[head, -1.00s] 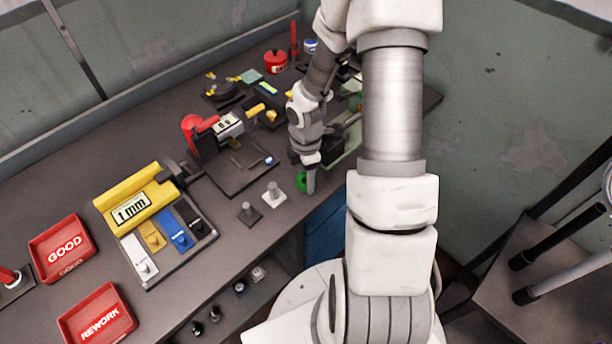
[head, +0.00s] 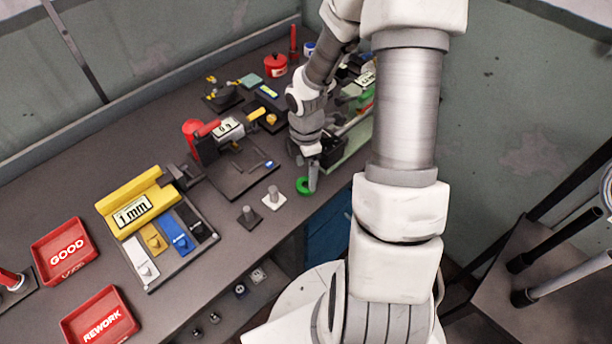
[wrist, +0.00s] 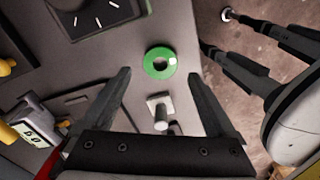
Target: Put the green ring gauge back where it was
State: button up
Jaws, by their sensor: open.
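The green ring gauge (head: 301,188) lies on the bench near its front edge, around no peg. In the wrist view the ring (wrist: 148,65) lies flat, with a small white patch on its rim, just beyond the gap between my fingertips. My gripper (head: 312,178) is open and empty above the bench beside the ring; both its fingers (wrist: 160,76) show spread apart in the wrist view. A peg on a white base (head: 273,199) and a peg on a dark base (head: 248,217) stand left of the ring; the white-based peg (wrist: 159,112) also shows between my fingers.
A dark plate with a red-handled gauge (head: 208,143) stands behind the pegs. A yellow 1 mm holder (head: 135,205) with coloured blocks is further left, near red GOOD (head: 65,250) and REWORK (head: 98,318) trays. Bare bench lies around the pegs. The front edge is close to the ring.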

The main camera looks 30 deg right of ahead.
notch_tip(320, 180, up, 8)
jog(key=p, duration=0.1)
jog(key=shift+f, duration=0.2)
dwell(0.3)
jog(key=s+a+r+m+t+h, duration=0.1)
jog(key=s+a+r+m+t, duration=0.15)
jog(key=r+m, duration=0.45)
jog(key=s+a+r+m+t+h, duration=0.1)
jog(key=s+a+r+m, duration=0.2)
jog(key=r, duration=0.8)
jog(key=s+a+r+m+t+y, duration=0.2)
jog(key=s+a+r+m, duration=0.1)
jog(key=s+r+m, duration=0.2)
jog(key=s+m, duration=0.2)
jog(key=s, duration=0.1)
jog(key=shift+s+a+r, duration=0.2)
jog(key=shift+s+a, duration=0.1)
jog(key=shift+s, duration=0.05)
